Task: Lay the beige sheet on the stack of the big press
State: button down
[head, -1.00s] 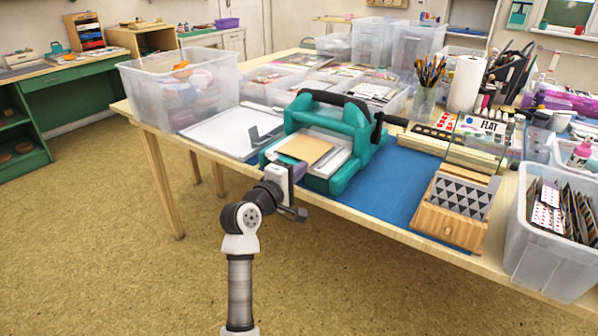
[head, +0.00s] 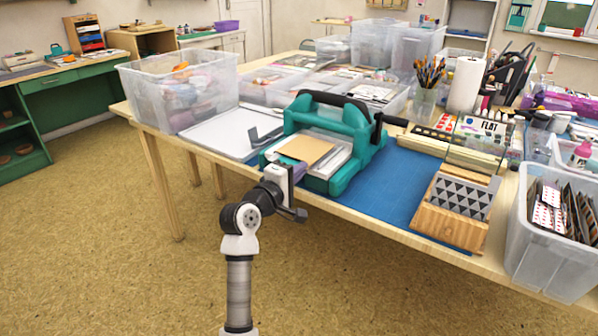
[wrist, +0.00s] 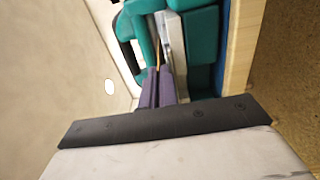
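In the wrist view the sheet (wrist: 157,58) shows edge-on as a thin tan line, close beside the stack (wrist: 174,42). My gripper (head: 296,174) is at the sheet's near edge, and in the wrist view its purple fingers (wrist: 158,76) are closed on the sheet. The sheet looks slightly above the stack; whether it touches anywhere is hard to tell.
The press stands on a blue mat (head: 398,194). A wooden block with a triangle pattern (head: 457,200) is to the right, a clear bin (head: 560,250) beyond it. Left are a white tray (head: 215,135) and another clear bin (head: 150,98). A black handle (head: 377,130) sticks out from the press.

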jog(key=shift+f+b, duration=0.4)
jog(key=shift+b, duration=0.1)
dwell(0.4)
jog(key=c, duration=1.6)
grip_release()
jog(key=shift+s, duration=0.1)
jog(key=shift+b+v, duration=0.9)
jog(key=shift+v, duration=1.55)
